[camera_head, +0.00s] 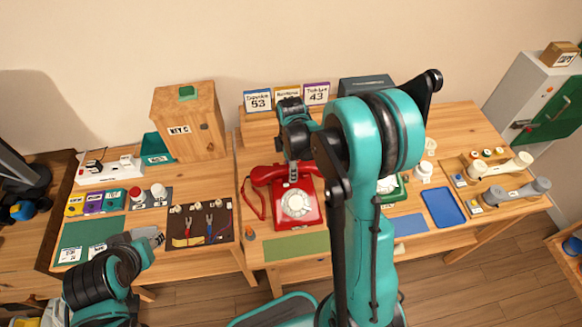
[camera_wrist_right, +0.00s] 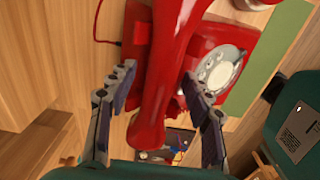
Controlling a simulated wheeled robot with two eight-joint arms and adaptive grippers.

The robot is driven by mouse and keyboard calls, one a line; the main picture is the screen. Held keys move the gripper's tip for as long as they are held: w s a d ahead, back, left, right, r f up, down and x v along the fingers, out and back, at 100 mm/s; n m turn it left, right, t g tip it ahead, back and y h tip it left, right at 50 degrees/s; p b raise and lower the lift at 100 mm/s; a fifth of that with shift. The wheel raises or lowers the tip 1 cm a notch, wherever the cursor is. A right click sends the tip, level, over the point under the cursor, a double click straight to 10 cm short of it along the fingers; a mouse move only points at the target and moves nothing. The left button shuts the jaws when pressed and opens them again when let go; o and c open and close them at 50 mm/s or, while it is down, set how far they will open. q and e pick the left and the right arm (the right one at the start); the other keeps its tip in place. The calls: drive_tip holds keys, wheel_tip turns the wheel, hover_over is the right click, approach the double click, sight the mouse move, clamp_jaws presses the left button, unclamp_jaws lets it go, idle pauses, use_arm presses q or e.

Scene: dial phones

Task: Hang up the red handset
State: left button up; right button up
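The red dial phone (camera_head: 296,204) stands on the middle table, its white dial facing front. The red handset (camera_head: 268,174) lies across the back of the phone; my right arm partly covers it, and I cannot tell whether it sits fully in the cradle. My right gripper (camera_head: 293,172) is over the handset, pointing down. In the right wrist view the handset (camera_wrist_right: 168,75) runs between the spread fingers of the right gripper (camera_wrist_right: 160,85), with a gap at the left finger. My left gripper (camera_head: 152,236) is at the lower left, away from the phone; its fingers are too small to judge.
A red cord (camera_head: 250,198) loops left of the phone. A wooden key box (camera_head: 188,122) stands at the back left. A tool tray (camera_head: 200,224) lies left of the phone, a green mat (camera_head: 290,246) in front. A blue tray (camera_head: 443,207) and pale handsets are at right.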

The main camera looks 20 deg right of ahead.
drive_tip(key=shift+r, duration=0.1)
wheel_tip(320, 180, up, 12)
idle(0.5)
idle(0.5)
drive_tip(key=s+a+m+t+b, duration=0.1)
drive_tip(key=s+a+m+t, duration=0.2)
drive_tip(key=s+m, duration=0.4)
drive_tip(key=s+a+r+m+t+b, duration=0.1)
drive_tip(key=s+a+m+t, duration=0.2)
drive_tip(key=s+m, duration=0.5)
drive_tip(key=shift+a+t, duration=0.3)
drive_tip(key=shift+t, duration=0.2)
